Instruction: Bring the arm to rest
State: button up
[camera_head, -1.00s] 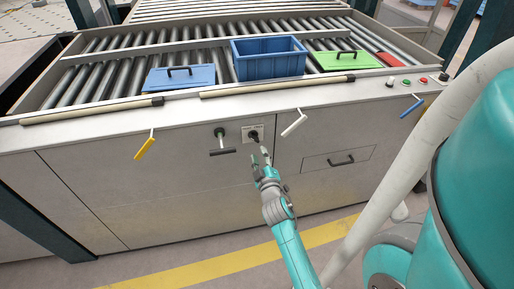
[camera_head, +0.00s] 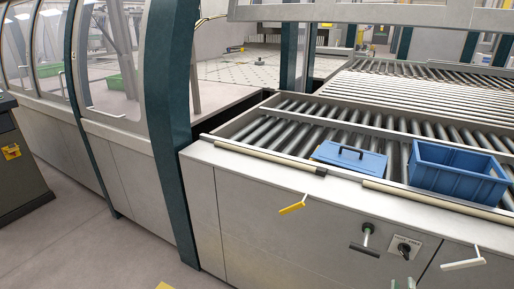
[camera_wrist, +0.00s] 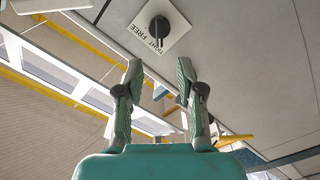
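My gripper (camera_wrist: 159,72) is open in the wrist view, with its two green and grey fingers apart and nothing between them. A black rotary knob (camera_wrist: 160,27) on a white plate marked TIGHT and FREE lies just beyond the fingertips, apart from them. In the head view the same knob (camera_head: 404,250) is on the grey machine front at the lower right. The rest of my arm is out of that view.
A black-handled lever (camera_head: 365,243), a yellow handle (camera_head: 292,205) and a white handle (camera_head: 463,264) stick out from the machine front. A blue bin (camera_head: 456,176) and blue lid (camera_head: 348,159) lie on the rollers. A dark cabinet (camera_head: 17,165) stands left; floor between is clear.

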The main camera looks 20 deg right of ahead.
jog(key=s+a+f+n+t+y, duration=0.15)
jog(key=s+a+y, duration=0.25)
jog(key=a, duration=0.8)
jog(key=s+a+f+t+y, duration=0.2)
jog(key=s+a+y, duration=0.1)
jog(key=a, duration=0.9)
jog(key=s+a+r+y, duration=0.3)
jog(key=s+a, duration=0.2)
jog(key=s, duration=0.3)
jog(key=s+a+r+y, duration=0.3)
jog(key=s+a, duration=0.3)
jog(key=s, duration=0.2)
jog(key=shift+a+r+m+y, duration=0.3)
jog(key=shift+r+m, duration=0.05)
jog(key=shift+r, duration=0.25)
jog(key=shift+d+g, duration=0.1)
jog(key=shift+g, duration=0.15)
